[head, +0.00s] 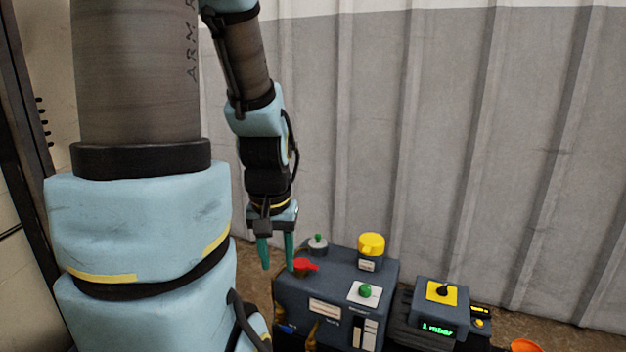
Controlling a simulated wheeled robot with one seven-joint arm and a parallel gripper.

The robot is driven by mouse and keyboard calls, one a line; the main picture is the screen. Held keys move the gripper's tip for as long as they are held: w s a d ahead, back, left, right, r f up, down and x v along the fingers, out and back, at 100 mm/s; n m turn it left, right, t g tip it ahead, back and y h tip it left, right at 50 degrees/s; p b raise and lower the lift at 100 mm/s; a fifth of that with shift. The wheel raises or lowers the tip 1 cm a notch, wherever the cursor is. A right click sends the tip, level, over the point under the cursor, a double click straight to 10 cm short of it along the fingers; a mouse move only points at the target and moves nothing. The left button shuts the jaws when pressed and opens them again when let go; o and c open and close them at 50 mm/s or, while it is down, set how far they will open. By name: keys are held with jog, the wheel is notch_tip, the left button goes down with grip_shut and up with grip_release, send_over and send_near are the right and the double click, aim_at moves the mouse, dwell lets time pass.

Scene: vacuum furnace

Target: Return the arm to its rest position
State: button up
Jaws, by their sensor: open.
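My gripper (276,252) hangs from my arm in the middle of the head view, its two teal fingers pointing down and apart. It is open, with nothing seen between the fingers. It is just left of the dark grey control box (328,283), near a red handle (305,265) on that box. I cannot tell whether the right finger touches the box or the handle. My large arm links fill the left side of the view and hide what lies behind them.
The box carries a yellow knob (371,246), a green button (365,291) and a small green-topped knob (317,243). A smaller unit (433,309) with a black switch on a yellow plate (442,292) and a green "1 mbar" display stands right. An orange thing (525,345) shows bottom right. A corrugated wall (430,130) stands behind.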

notch_tip(320, 180, up, 20)
jog(key=p, duration=1.8)
jog(key=shift+f, duration=0.15)
dwell(3.6)
